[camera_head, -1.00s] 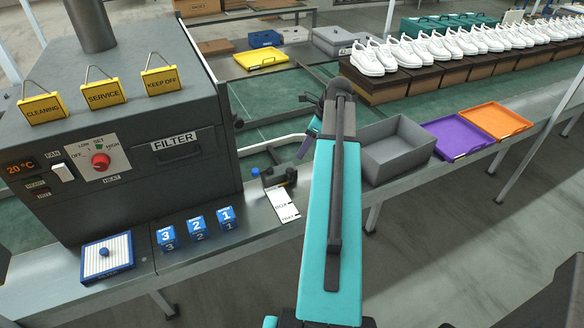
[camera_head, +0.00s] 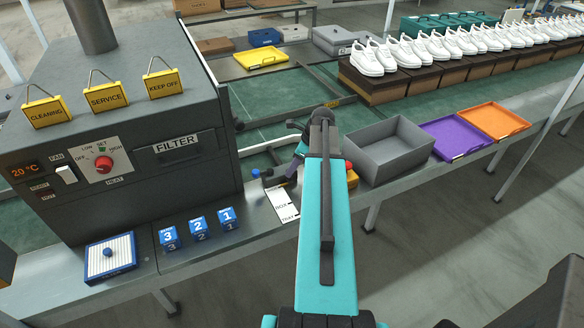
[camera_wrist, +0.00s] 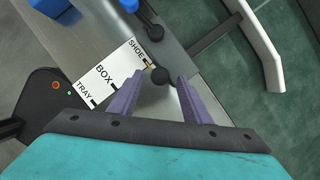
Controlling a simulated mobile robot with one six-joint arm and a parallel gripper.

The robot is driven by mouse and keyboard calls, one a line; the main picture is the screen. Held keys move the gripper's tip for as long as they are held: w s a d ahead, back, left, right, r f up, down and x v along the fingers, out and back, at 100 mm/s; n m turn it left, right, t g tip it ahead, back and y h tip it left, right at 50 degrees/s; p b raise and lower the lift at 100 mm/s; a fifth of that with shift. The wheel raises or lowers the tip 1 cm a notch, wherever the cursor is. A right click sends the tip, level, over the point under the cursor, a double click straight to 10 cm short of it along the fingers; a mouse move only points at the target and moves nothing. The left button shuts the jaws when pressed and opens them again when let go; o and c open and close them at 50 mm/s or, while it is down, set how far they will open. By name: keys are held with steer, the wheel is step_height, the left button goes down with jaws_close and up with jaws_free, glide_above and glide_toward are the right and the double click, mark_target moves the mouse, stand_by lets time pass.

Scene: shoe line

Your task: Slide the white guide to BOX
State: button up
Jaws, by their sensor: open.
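The white label plate (camera_wrist: 105,73) shows TRAY, BOX and SHOE in the wrist view; it also lies on the bench in the head view (camera_head: 286,206).
A blue knob (camera_head: 255,173) stands near the plate. Blue numbered cubes (camera_head: 198,228) and the dark heater (camera_head: 130,150) are to the left. A grey bin (camera_head: 388,165), purple tray (camera_head: 435,130) and orange tray (camera_head: 510,118) are to the right. A red-topped yellow box (camera_head: 351,177) is beside my arm.

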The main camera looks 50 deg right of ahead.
steer(key=shift+x, duration=1)
jaws_close()
